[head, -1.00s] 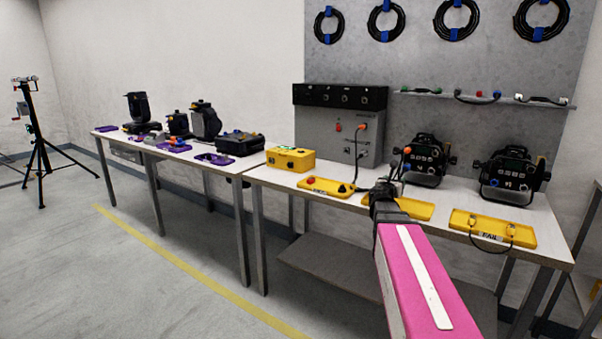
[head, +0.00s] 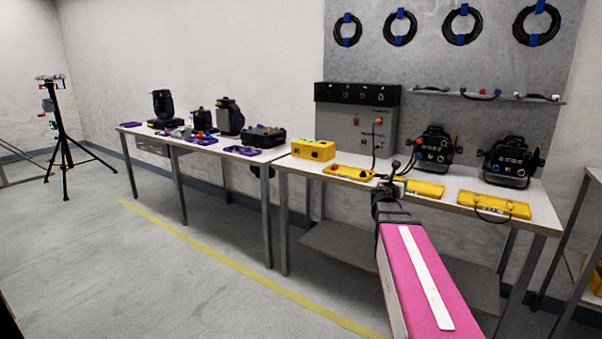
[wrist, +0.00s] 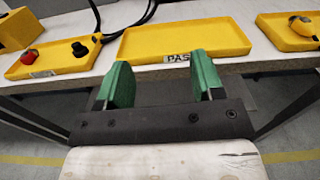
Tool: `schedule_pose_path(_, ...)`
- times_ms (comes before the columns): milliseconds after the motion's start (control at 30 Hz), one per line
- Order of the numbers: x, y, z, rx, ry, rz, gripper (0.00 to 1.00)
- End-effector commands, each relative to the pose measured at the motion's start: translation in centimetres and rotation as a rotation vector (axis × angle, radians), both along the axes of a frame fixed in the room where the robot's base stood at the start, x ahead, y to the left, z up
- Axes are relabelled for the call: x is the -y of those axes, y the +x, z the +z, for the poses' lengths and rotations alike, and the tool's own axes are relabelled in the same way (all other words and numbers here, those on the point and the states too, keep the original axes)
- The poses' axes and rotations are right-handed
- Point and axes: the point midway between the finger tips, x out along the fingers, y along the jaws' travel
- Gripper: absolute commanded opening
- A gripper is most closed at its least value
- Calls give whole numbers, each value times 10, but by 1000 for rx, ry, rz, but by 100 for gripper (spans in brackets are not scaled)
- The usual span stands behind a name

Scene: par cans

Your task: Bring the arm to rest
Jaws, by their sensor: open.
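My gripper (wrist: 162,82) shows in the wrist view with its two green fingers apart and nothing between them. It is in front of the near edge of the right workbench, facing a yellow tray (wrist: 180,38) marked PASS, with a visible gap. In the head view my pink arm reaches forward from the lower right. Its dark end (head: 387,205) overlaps the bench front in the picture, and the fingers are hard to make out there.
The right workbench (head: 322,186) carries a yellow box (head: 313,150), yellow trays including one at right (head: 494,204), and two black par cans (head: 435,148) (head: 512,160). A left bench (head: 207,145) holds more fixtures. A tripod stand (head: 62,140) is far left. The floor at left is clear.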

Motion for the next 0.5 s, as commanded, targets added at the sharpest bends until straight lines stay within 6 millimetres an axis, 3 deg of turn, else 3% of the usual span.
schedule_pose_path(267,0,-10,-19,46,159,-43,61)
schedule_pose_path(500,-1,-27,-49,114,399,-123,61)
